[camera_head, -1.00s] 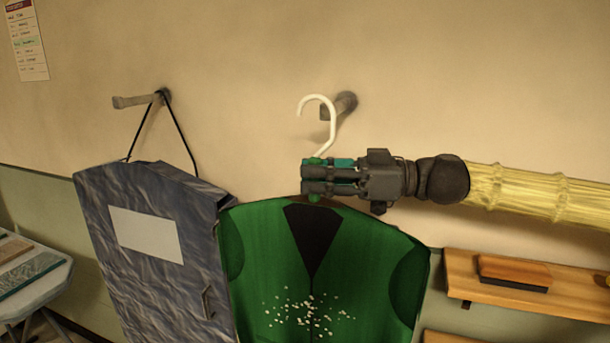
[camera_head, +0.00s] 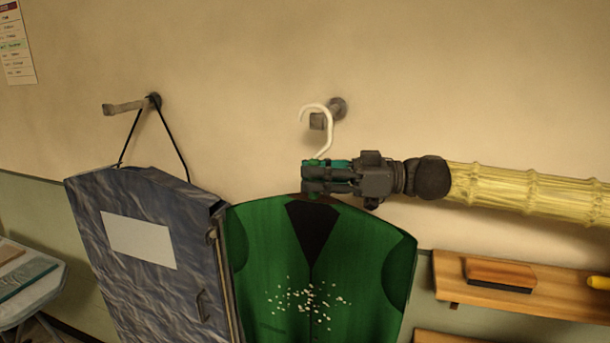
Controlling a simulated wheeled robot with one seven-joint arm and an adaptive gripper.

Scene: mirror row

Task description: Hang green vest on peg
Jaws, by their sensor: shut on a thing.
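The green vest (camera_head: 355,255), with a dark neck opening and pale specks on its front, hangs below my gripper. Its white hanger hook (camera_head: 330,128) rises above the jaws and curves over to the left. My gripper (camera_head: 312,178) comes in from the right and is shut on the hanger's neck. A grey peg (camera_head: 337,107) sticks out of the wall right behind the hook; its squared end shows within the hook's curve. I cannot tell whether the hook is over the peg or still in front of it.
A second peg (camera_head: 125,108) at the left holds a blue-grey garment bag (camera_head: 150,285) by a black cord, close against the vest's left side. A wooden shelf (camera_head: 560,290) with a brush (camera_head: 502,277) is at the right. A small table (camera_head: 38,300) stands lower left.

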